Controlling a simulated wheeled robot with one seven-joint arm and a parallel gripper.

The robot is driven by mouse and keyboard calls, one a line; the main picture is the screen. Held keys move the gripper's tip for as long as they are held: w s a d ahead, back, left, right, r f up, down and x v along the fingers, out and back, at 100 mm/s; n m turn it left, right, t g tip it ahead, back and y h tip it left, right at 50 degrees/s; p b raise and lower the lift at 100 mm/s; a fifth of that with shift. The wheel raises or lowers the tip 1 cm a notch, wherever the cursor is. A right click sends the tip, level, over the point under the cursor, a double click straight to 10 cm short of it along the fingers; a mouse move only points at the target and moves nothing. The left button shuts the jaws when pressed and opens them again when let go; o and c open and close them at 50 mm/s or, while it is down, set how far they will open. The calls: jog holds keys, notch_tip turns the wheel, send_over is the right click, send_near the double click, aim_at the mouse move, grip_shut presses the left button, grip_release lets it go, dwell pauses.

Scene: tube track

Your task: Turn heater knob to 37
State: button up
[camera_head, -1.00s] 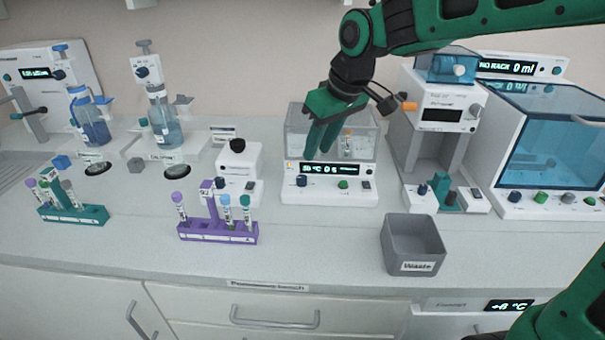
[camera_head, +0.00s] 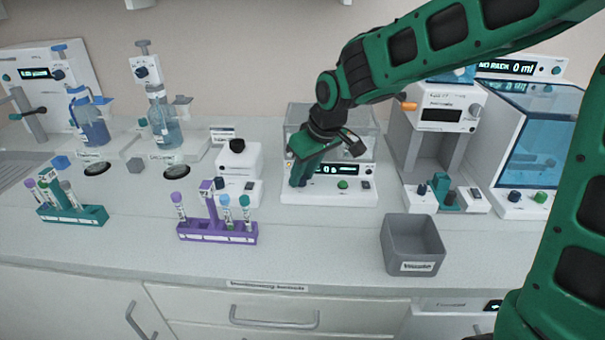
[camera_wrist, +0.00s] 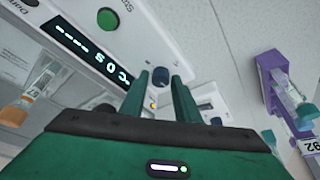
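The white heater (camera_head: 325,196) stands at mid-bench with a clear box on it. The dark blue heater knob (camera_wrist: 160,76) sits on the front panel between my fingertips in the wrist view. My gripper (camera_head: 298,182) points down at the panel's left end and hides the knob in the head view. In the wrist view my gripper's two fingers (camera_wrist: 160,84) are apart, one each side of the knob; contact is not clear.
A green button (camera_head: 343,184) sits right of the knob. A purple tube rack (camera_head: 215,233) and a small white device (camera_head: 238,160) stand to the left. A grey waste bin (camera_head: 412,245) stands front right.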

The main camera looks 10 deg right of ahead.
grip_shut()
jog(key=shift+m, duration=0.3)
jog(key=m, duration=0.1)
jog(key=m+h, duration=0.1)
jog(key=m, duration=0.1)
jog(key=m+t+h, duration=0.1)
jog(key=m, duration=0.1)
jog(key=shift+a+r, duration=0.1)
jog(key=shift+a, duration=0.15)
jog(key=m+h, duration=0.1)
jog(key=m, duration=0.2)
jog(key=m+h, duration=0.1)
jog(key=m, duration=0.2)
jog(key=shift+a, duration=0.1)
jog(key=shift+w, duration=0.1)
dwell(0.3)
grip_release()
